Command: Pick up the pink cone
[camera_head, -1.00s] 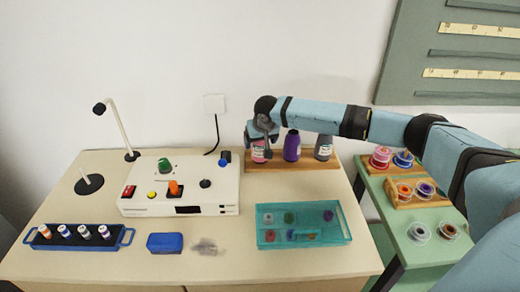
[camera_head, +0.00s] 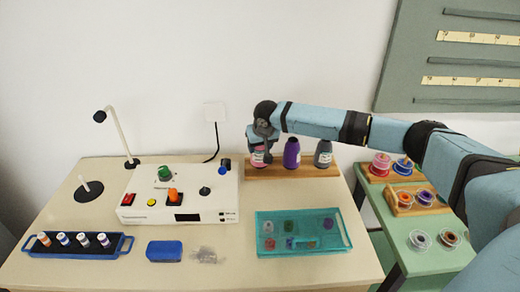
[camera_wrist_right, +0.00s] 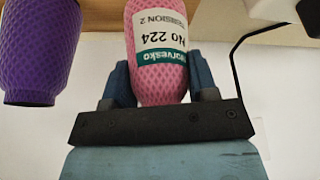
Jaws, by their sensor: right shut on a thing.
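The pink cone (camera_head: 258,159) stands at the left end of the wooden rack at the back of the counter, with a white and green label. In the right wrist view the pink cone (camera_wrist_right: 160,50) sits between the two fingers of my right gripper (camera_wrist_right: 160,88), which is shut on it. In the head view my right gripper (camera_head: 262,140) is over the top of the cone and hides part of it. Whether the cone's base touches the rack is hard to tell. My left gripper is not in view.
A purple cone (camera_head: 292,153) and a grey cone (camera_head: 323,153) stand to the right on the wooden rack (camera_head: 290,173). A white control box (camera_head: 150,208) is at left. A teal tray (camera_head: 342,232) lies in front. Spools sit on the green side table (camera_head: 390,232).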

